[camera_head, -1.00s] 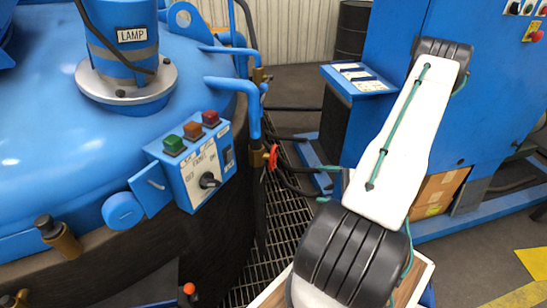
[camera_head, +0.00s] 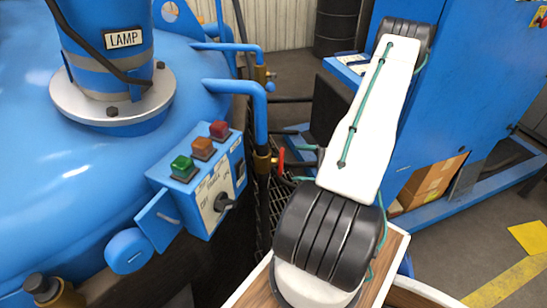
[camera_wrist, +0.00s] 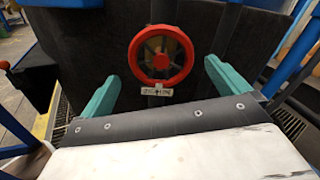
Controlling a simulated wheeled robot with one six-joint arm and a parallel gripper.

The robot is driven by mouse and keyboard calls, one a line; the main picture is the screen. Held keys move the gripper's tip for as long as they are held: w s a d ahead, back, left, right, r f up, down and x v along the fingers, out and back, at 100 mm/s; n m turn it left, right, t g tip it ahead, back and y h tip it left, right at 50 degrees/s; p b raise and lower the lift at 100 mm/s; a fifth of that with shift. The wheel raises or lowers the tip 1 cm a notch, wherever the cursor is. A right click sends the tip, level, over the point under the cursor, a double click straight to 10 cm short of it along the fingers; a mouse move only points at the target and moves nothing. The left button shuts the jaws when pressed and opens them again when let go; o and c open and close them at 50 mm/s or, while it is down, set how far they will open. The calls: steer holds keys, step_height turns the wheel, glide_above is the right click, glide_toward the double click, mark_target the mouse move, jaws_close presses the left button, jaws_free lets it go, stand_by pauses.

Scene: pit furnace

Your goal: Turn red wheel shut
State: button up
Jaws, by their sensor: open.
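The red wheel (camera_wrist: 133,56) faces me in the wrist view, mounted in front of a dark wall. A small white label (camera_wrist: 157,92) is just below it, its text too blurred to read. My gripper (camera_wrist: 162,72) is open, with one teal finger low on each side of the wheel. The fingers look apart from it, and nothing is between them. In the head view a small red handle (camera_head: 281,158) shows almost edge-on at a brass valve; I cannot tell if it is the same wheel.
The blue furnace lid (camera_head: 60,190) and its control box (camera_head: 205,185) with coloured buttons fill the left. Blue pipes (camera_head: 262,110) run down beside it. A blue cabinet (camera_head: 470,90) stands right, with a cardboard box (camera_head: 430,183) at its base. Floor is free at lower right.

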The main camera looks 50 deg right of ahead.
mark_target(282, 161)
steer(key=shift+x, duration=3.55)
steer(key=shift+c, duration=0.3)
steer(key=c, duration=0.7)
